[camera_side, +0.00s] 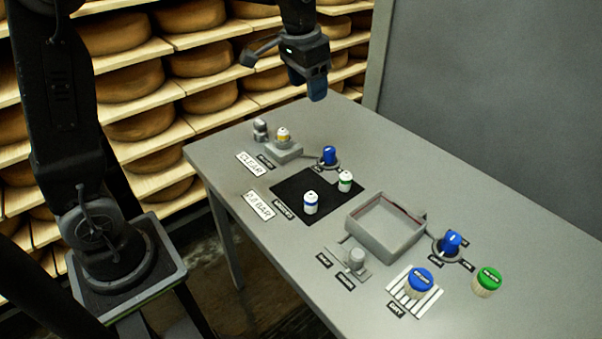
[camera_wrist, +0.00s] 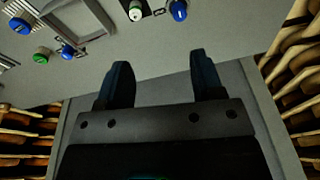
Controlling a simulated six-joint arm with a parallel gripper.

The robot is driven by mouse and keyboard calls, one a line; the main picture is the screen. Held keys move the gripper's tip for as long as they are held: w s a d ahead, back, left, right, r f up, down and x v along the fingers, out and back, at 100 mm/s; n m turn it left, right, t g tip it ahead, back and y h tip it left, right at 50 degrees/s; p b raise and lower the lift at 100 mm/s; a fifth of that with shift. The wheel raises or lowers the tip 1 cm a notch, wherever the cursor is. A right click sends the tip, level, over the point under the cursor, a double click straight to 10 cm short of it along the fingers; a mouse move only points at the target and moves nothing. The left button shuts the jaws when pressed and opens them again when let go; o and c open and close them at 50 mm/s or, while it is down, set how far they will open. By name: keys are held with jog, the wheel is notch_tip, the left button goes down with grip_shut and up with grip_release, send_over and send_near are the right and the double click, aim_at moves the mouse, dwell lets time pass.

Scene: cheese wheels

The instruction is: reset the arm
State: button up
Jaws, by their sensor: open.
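My gripper (camera_side: 316,88) hangs above the far end of the grey table in the side view, clear of everything on it. In the wrist view my gripper (camera_wrist: 160,75) shows two dark fingers spread apart, with nothing between them. The tabletop's far edge and bare surface lie beyond the fingers.
On the table (camera_side: 225,153) stand a black mat (camera_side: 284,207) with two small vials, a grey tray (camera_side: 360,243), blue knobs (camera_side: 329,155) (camera_side: 450,243), a blue-lidded jar (camera_side: 418,281) and a green-lidded jar (camera_side: 487,282). Cheese shelves (camera_side: 170,50) stand behind; a grey panel (camera_side: 500,90) is at right.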

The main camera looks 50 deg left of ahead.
jog(key=s+d+t, duration=0.1)
jog(key=s, duration=1)
jog(key=s+d+f+n+t, duration=0.1)
jog(key=s+d+t, duration=0.1)
jog(key=s, duration=0.9)
jog(key=shift+s+d+n+t, duration=0.25)
jog(key=shift+s+n+t, duration=0.05)
jog(key=shift+s, duration=0.1)
